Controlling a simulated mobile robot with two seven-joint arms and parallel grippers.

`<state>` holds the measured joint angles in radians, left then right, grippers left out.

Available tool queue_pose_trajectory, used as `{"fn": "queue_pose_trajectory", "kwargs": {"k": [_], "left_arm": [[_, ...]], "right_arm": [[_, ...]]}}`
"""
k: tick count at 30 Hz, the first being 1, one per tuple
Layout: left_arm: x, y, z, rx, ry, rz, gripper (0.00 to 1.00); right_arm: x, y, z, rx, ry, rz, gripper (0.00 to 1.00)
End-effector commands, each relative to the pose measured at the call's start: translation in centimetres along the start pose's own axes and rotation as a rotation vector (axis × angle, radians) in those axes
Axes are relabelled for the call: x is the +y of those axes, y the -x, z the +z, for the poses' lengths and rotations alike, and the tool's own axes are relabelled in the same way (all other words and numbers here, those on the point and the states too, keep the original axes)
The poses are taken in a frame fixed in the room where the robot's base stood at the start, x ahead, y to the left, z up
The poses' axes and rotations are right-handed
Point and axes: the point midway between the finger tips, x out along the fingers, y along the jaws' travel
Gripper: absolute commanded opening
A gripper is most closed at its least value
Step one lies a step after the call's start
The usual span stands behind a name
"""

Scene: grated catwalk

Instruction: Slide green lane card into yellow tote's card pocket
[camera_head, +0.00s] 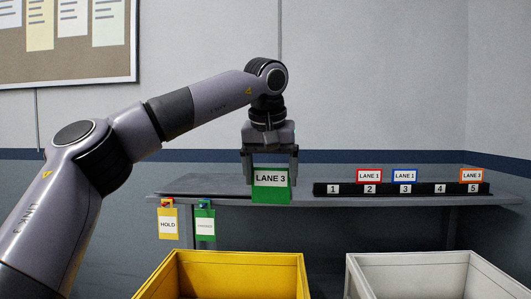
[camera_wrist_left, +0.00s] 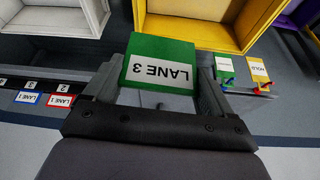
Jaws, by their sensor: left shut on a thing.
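The green card (camera_head: 271,190) reads LANE 3 and hangs upright in my left gripper (camera_head: 270,172), which is shut on it. In the head view the card is in front of the shelf and above the yellow tote (camera_head: 235,257), apart from it. The left wrist view also shows the green card (camera_wrist_left: 160,50) between the fingers, with the yellow tote (camera_wrist_left: 190,32) beyond it. The tote's card pocket cannot be made out in either view. My right gripper is not in view.
A grey tote (camera_head: 420,258) stands right of the yellow one. A grey shelf (camera_head: 215,186) runs behind, with a black numbered rack (camera_head: 400,190) holding several lane cards. A yellow HOLD tag (camera_head: 168,223) and a green tag (camera_head: 205,225) hang from the shelf's front edge.

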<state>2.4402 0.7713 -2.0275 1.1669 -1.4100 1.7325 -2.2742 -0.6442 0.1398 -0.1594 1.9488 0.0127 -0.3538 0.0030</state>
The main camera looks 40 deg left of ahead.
Motion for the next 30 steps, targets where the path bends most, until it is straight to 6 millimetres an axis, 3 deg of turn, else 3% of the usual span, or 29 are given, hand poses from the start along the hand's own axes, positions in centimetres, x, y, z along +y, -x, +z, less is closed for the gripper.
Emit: {"fn": "queue_pose_trajectory", "kwargs": {"k": [11,24,30], "left_arm": [[3.2,-7.3,9.1,-0.006,-0.166,0.068,0.55],[8.7,-18.9,23.7,-0.008,-0.435,0.177,0.55],[10.2,-22.1,27.6,-0.005,-0.506,0.209,0.55]], "right_arm": [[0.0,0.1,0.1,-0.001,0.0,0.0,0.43],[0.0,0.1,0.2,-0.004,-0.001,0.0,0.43],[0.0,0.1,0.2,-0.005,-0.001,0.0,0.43]]}}
